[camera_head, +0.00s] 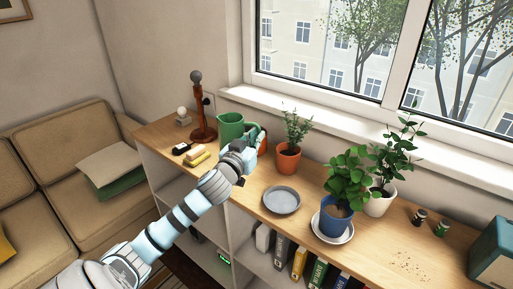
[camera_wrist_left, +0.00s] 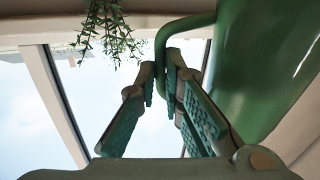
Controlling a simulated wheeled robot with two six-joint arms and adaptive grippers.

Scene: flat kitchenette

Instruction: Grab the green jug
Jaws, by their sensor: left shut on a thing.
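The green jug (camera_head: 230,126) stands on the wooden shelf top near its far left end. My left gripper (camera_head: 256,145) reaches it from the front, and the wrist hides part of the jug. In the left wrist view the jug (camera_wrist_left: 268,60) fills the upper right, with its handle (camera_wrist_left: 184,28) running down to the fingers. My left gripper (camera_wrist_left: 166,78) is shut on the handle there. My right gripper is not in view.
A terracotta pot plant (camera_head: 288,157) stands close right of the gripper. A grey plate (camera_head: 282,200), blue pot (camera_head: 334,222) and white pot (camera_head: 379,202) are further right. A brown lamp-like stand (camera_head: 200,110) is left of the jug. The window (camera_head: 330,50) is behind.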

